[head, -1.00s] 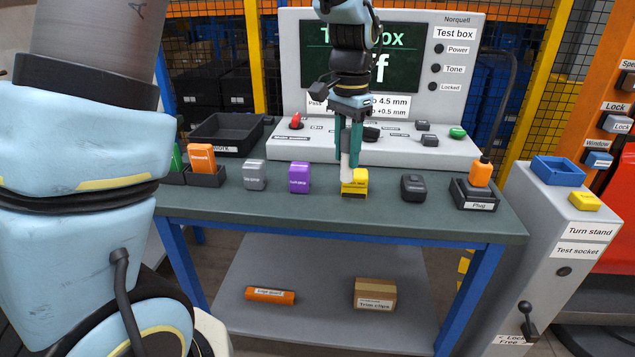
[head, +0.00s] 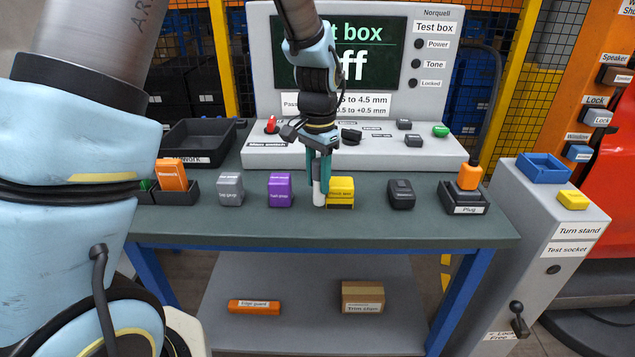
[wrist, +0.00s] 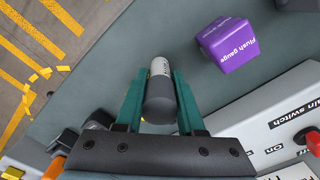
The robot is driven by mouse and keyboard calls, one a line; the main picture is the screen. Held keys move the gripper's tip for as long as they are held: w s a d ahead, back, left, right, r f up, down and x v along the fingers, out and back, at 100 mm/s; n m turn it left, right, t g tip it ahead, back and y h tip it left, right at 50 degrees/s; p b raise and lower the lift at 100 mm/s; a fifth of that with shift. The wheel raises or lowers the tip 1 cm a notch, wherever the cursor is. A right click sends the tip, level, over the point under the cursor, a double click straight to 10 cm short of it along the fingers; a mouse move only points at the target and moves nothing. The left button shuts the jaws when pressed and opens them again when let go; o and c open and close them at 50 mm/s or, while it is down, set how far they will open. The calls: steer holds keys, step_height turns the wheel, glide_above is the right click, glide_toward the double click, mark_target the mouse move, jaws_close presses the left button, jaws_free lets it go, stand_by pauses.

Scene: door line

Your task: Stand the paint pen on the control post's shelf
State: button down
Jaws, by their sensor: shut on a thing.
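The paint pen is a slim white cylinder (head: 319,194) with a dark grey end that shows in the wrist view (wrist: 160,92). My gripper (head: 319,168) is shut on it, and the green fingers lie on either side of it. The pen hangs roughly upright at the bench, just left of a yellow block (head: 341,187). I cannot tell whether its lower end touches the bench. A grey post (head: 545,255) at the right is labelled Turn stand and Test socket. A blue tray (head: 545,170) and a yellow piece (head: 573,199) are on its top.
The bench (head: 300,222) holds a purple flush gauge (head: 280,190), a grey block (head: 230,191), a dark block (head: 401,194) and an orange plug (head: 469,176) in its holder. The test box (head: 440,60) stands behind. The bench's front strip is clear.

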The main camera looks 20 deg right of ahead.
steer(key=shift+f, duration=0.85)
steer(key=shift+f, duration=0.15)
steer(key=c, duration=0.5)
jaws_free()
